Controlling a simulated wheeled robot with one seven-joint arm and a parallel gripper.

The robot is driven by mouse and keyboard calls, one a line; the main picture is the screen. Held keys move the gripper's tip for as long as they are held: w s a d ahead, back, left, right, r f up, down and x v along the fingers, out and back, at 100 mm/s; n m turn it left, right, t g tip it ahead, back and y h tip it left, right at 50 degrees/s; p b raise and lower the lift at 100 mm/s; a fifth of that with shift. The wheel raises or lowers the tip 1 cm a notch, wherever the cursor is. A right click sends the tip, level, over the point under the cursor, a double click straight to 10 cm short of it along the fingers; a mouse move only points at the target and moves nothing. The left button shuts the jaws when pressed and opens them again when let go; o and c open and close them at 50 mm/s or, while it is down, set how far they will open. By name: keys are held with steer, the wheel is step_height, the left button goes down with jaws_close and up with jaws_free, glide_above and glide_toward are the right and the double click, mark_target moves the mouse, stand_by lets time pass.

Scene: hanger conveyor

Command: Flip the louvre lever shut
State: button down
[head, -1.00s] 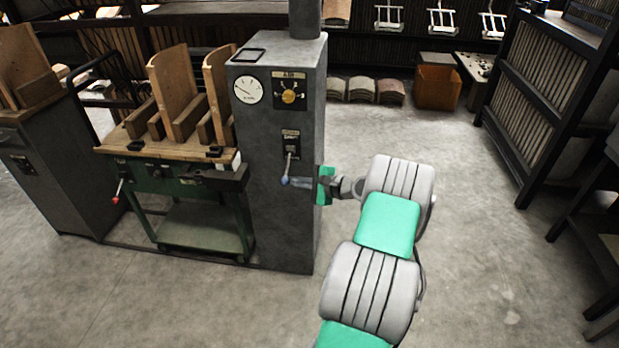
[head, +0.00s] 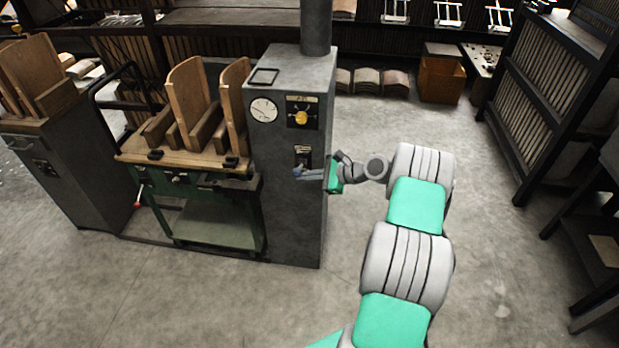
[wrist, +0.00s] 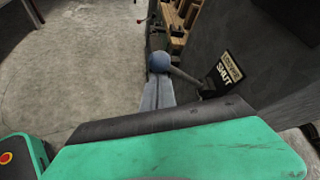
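The louvre lever has a blue-grey ball knob (head: 297,171) and sticks out from its small dark plate (head: 303,154) on the front of the grey cabinet. In the wrist view the knob (wrist: 159,61) is at the tips of my fingers, and its rod runs right to the plate (wrist: 227,78), where "LOUVRE" and "SHUT" can be read. My gripper (head: 308,173) reaches in from the right, its tips at the knob. In the wrist view its two grey fingers (wrist: 157,88) lie together, shut, with nothing visible between them. I cannot tell whether they touch the knob.
The grey cabinet (head: 290,225) also carries a round gauge (head: 263,110) and a yellow dial (head: 301,117). A green bench (head: 215,230) with wooden forms (head: 187,100) stands to its left. A slatted rack (head: 550,100) is at right. The floor between is clear.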

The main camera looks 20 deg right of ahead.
steer(key=shift+w+d+r, duration=0.15)
steer(key=shift+r, duration=0.35)
step_height(320, 180, down, 5)
steer(key=d+b, duration=0.1)
steer(key=b, duration=0.2)
steer(key=w+r+v, duration=0.1)
steer(key=v, duration=0.9)
steer(key=shift+d+p, duration=0.3)
